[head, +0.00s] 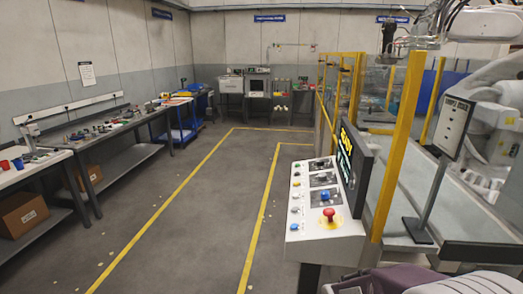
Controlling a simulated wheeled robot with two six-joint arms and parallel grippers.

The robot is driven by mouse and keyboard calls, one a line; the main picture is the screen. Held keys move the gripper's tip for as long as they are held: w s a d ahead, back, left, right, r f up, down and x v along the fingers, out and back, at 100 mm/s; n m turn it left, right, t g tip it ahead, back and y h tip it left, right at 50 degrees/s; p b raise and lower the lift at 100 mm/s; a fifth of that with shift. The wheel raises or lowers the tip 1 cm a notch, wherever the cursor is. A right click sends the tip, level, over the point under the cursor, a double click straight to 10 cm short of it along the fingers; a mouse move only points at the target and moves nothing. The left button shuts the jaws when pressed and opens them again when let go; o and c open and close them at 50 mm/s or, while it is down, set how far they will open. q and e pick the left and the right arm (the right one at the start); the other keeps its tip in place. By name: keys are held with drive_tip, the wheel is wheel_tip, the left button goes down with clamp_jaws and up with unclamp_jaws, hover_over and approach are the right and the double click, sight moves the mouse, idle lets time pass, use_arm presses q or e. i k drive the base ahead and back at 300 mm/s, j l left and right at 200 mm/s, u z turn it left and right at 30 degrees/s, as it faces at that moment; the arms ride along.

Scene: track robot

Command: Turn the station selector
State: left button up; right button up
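A white control console (322,245) stands at the centre right, its sloped top facing me. On it is a red mushroom button (329,213) on a yellow base at the near end. Behind it is a blue knob or button (325,196) on a dark plate. Farther up are two more dark plates with small controls, the nearer one (323,178) and the farther one (321,163). A column of small coloured buttons runs along the left side. I cannot tell which control is the station selector. Neither of my grippers is in view.
A dark screen (352,165) rises at the console's right side. Yellow posts (397,145) and clear panels fence a white robot arm at right. A sign stand (440,165) is behind. Open floor (190,235) with yellow lines lies left; cluttered workbenches (125,125) line the left wall.

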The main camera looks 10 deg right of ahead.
sight(320, 162)
drive_tip(key=i+j+u, duration=0.15)
drive_tip(key=i, duration=0.35)
drive_tip(key=i+j+u, duration=0.15)
drive_tip(key=i, duration=0.35)
drive_tip(key=i+j+u, duration=0.15)
drive_tip(key=i, duration=0.4)
drive_tip(key=i+z, duration=0.3)
drive_tip(key=z, duration=0.15)
drive_tip(key=i+z, duration=0.4)
drive_tip(key=i+j+z, duration=0.15)
drive_tip(key=z, duration=0.3)
drive_tip(key=i+j+z, duration=0.2)
drive_tip(key=z, duration=0.25)
drive_tip(key=i+j+z, duration=0.25)
drive_tip(key=z, duration=0.2)
drive_tip(key=j, duration=0.1)
